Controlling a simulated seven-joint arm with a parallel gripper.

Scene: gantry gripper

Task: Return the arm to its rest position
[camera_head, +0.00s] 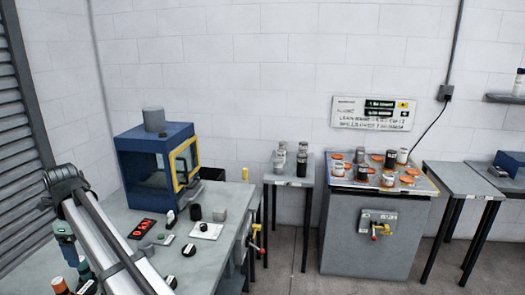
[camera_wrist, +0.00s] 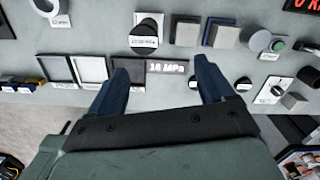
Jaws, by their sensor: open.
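My gripper (camera_wrist: 160,66) shows in the wrist view with its two dark blue fingers spread wide apart. No object is held between them. Beyond the fingertips lies a grey bench top (camera_wrist: 100,30), with a small dark display reading "16 MPa" (camera_wrist: 167,66) seen between the fingers. I cannot tell how high the fingers are above it. In the head view my pale arm link (camera_head: 112,245) with a dark joint reaches in at the lower left, over the bench. My gripper cannot be made out in that view.
A blue press-like machine with a yellow-framed opening (camera_head: 183,165) stands on the left bench. A red display (camera_head: 142,229), knobs and blocks sit in front of it. A small table (camera_head: 288,181) and a cabinet with several jars (camera_head: 370,235) stand right. Floor shows between the furniture.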

